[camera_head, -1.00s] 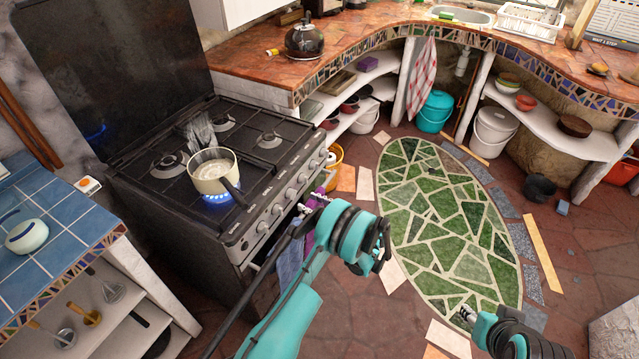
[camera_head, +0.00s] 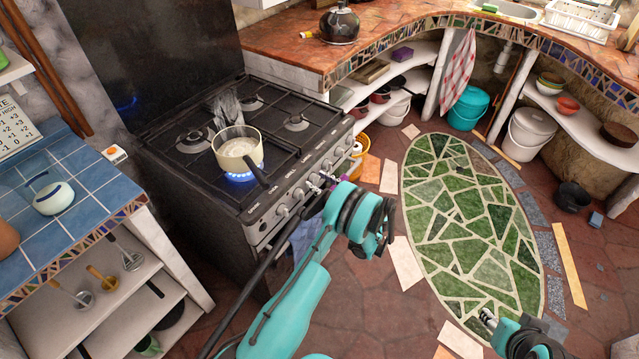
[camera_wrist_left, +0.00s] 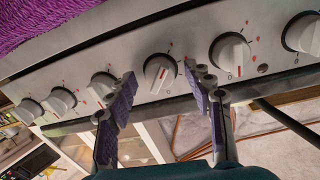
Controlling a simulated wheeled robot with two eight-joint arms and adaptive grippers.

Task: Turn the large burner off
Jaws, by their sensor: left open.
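A cream saucepan (camera_head: 232,150) with a dark handle stands on the front burner of the black stove (camera_head: 187,190). Blue flame (camera_head: 240,177) burns under it. A row of pale control knobs (camera_head: 298,193) runs along the stove's front panel. My left gripper (camera_head: 322,182) is open at this panel. In the left wrist view, its fingertips (camera_wrist_left: 160,80) appear either side of one white knob (camera_wrist_left: 161,72); whether they touch it I cannot tell. Another knob (camera_wrist_left: 230,54) is right of the fingers. My right gripper (camera_head: 487,319) is over the floor at lower right, its jaws too small to judge.
A blue-tiled counter (camera_head: 85,185) with a small white pot stands left of the stove. The terracotta counter (camera_head: 300,45) with a dark kettle (camera_head: 339,24) adjoins at the back. The green mosaic floor (camera_head: 470,230) to the right is clear.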

